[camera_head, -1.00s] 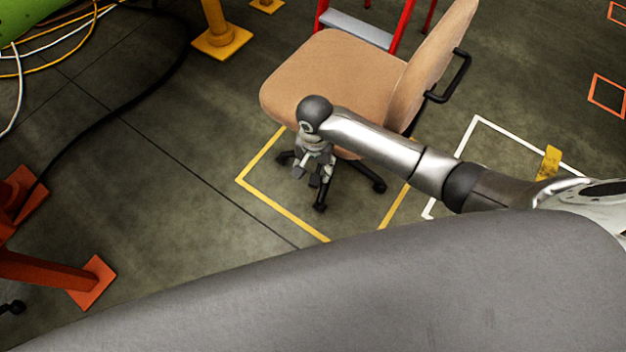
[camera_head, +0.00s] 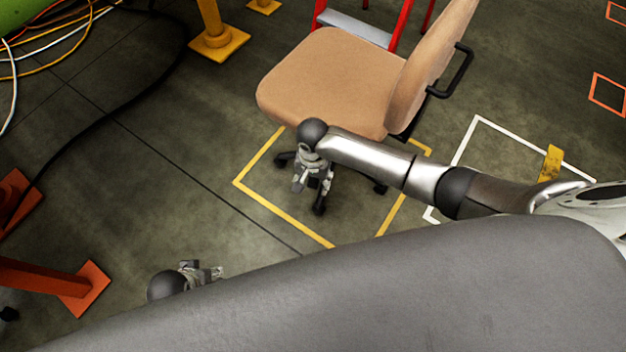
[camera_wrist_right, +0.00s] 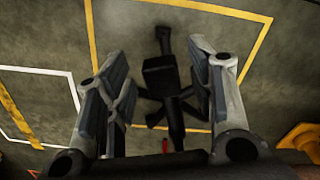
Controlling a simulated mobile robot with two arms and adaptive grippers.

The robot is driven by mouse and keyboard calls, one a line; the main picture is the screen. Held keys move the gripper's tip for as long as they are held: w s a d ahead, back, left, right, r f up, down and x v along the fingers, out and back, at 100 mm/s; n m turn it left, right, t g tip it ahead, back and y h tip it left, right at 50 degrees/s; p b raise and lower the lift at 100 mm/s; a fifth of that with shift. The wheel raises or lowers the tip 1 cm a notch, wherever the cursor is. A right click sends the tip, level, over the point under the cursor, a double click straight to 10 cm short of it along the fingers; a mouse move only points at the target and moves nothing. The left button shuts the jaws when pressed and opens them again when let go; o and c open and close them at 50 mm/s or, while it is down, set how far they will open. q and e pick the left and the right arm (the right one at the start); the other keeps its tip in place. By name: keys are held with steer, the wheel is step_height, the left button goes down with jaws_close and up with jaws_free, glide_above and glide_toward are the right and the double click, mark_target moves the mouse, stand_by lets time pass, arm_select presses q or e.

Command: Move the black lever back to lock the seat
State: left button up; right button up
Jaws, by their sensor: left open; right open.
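The tan office chair (camera_head: 322,78) stands on its black wheeled base inside a yellow floor square, its backrest to the right. My right gripper (camera_head: 306,186) hangs at the near side of the seat, over the base. In the right wrist view my right gripper (camera_wrist_right: 157,100) is open and empty, with the black chair base (camera_wrist_right: 162,75) showing between its fingers. I cannot make out the black lever for sure in either view. My left gripper (camera_head: 212,272) is at the lower left, open and away from the chair, partly hidden by my grey body.
A red stepladder (camera_head: 358,28) stands behind the chair. A yellow post base (camera_head: 220,42) is at the upper left. Orange stand feet (camera_head: 82,288) are at the lower left. Cables (camera_head: 60,52) lie at the far left. The floor left of the chair is clear.

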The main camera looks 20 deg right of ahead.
steer(key=shift+c, duration=0.4)
jaws_close()
steer(key=shift+a, duration=0.1)
